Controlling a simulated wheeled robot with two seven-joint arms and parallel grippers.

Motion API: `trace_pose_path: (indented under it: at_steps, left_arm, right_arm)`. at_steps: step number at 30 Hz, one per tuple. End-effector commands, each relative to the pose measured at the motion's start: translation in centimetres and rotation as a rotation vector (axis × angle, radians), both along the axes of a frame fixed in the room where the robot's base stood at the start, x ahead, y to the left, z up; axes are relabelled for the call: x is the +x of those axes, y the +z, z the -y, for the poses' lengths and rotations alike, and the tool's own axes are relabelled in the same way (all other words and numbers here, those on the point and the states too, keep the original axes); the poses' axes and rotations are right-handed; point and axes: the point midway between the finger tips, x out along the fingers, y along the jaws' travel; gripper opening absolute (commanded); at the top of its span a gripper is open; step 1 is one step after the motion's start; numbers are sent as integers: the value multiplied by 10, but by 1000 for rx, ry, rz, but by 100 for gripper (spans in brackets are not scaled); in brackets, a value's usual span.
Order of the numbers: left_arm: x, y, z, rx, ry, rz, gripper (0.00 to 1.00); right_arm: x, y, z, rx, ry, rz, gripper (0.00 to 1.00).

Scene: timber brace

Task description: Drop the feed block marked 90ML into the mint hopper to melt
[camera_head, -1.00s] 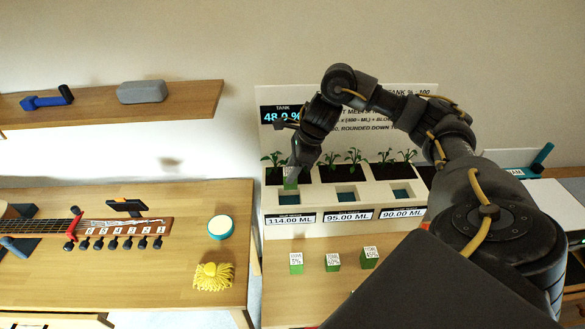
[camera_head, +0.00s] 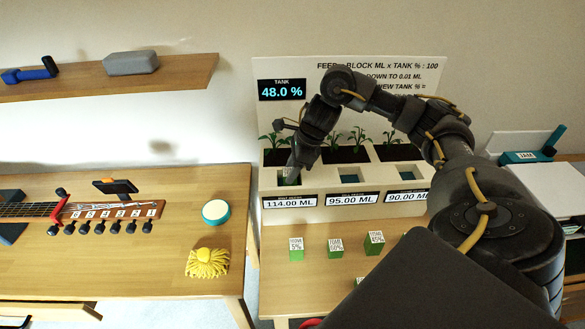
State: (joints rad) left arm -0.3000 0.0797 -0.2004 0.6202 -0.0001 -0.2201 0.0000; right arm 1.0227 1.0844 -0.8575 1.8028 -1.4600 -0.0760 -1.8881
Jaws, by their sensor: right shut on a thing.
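My right gripper (camera_head: 292,172) reaches down at the left opening of the white feeder (camera_head: 330,214), above the label 114.00 ML. It is shut on a green block (camera_head: 289,181), which is mostly hidden by the fingers and the opening's walls; its marking cannot be read. The middle opening (camera_head: 351,174) is above 95.00 ML and the right opening (camera_head: 407,175) above 90.00 ML. The plant names are too small to read, so I cannot tell which hopper is mint. My left gripper is out of view.
Several green blocks with white tops, including one at the left (camera_head: 296,250) and one beside it (camera_head: 335,248), stand on the table before the feeder. The tank display (camera_head: 282,89) reads 48.0 %. A guitar (camera_head: 85,212), a round teal-rimmed tin (camera_head: 216,212) and yellow yarn (camera_head: 207,263) lie on the left table.

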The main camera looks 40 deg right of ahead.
Motion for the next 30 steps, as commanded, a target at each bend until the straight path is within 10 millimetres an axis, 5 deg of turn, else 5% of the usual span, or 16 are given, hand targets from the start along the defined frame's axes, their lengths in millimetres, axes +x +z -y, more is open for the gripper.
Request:
trace_pose_path:
  at_steps: [5,6,11,22,30]
  left_arm:
    - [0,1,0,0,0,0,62]
    - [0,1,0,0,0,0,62]
    - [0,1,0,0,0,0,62]
    - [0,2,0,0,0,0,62]
    - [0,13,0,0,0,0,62]
  right_arm:
    - [0,1,0,0,0,0,12]
    - [0,1,0,0,0,0,40]
    - [0,1,0,0,0,0,61]
    - [-1,8,3,-2,0,3,61]
    - [-12,55,18,-3,-3,6,61]
